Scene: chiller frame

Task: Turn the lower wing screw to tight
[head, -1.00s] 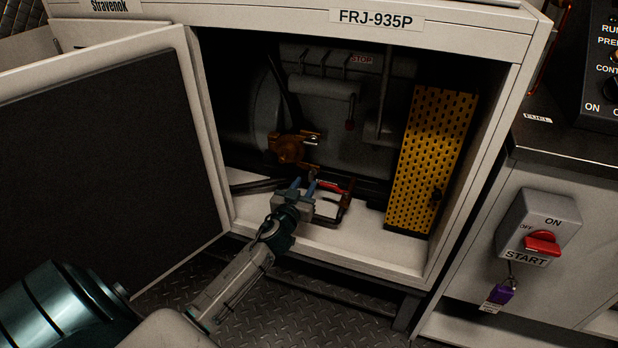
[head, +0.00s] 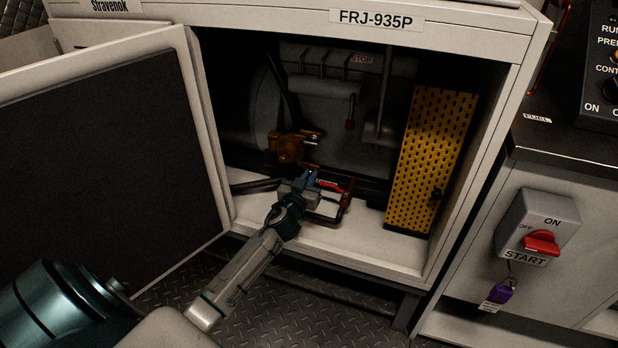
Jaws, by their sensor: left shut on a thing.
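My left gripper (head: 309,178) reaches into the open cabinet, its blue fingers closed low in the bay, just left of a small red part (head: 330,184). It is shut on a small piece there, which fits the lower wing screw. The fingers hide the screw, so its turn angle cannot be read. A brown metal fitting (head: 289,149) with a small bright piece at its right (head: 313,138) sits just above the gripper. My right gripper is not in view.
The cabinet door (head: 110,150) stands open at the left. A yellow perforated guard (head: 432,155) stands right of the gripper. A dark bracket (head: 343,205) lies close to the fingers. The cabinet floor (head: 375,250) is clear in front. A red START switch (head: 541,243) is outside, right.

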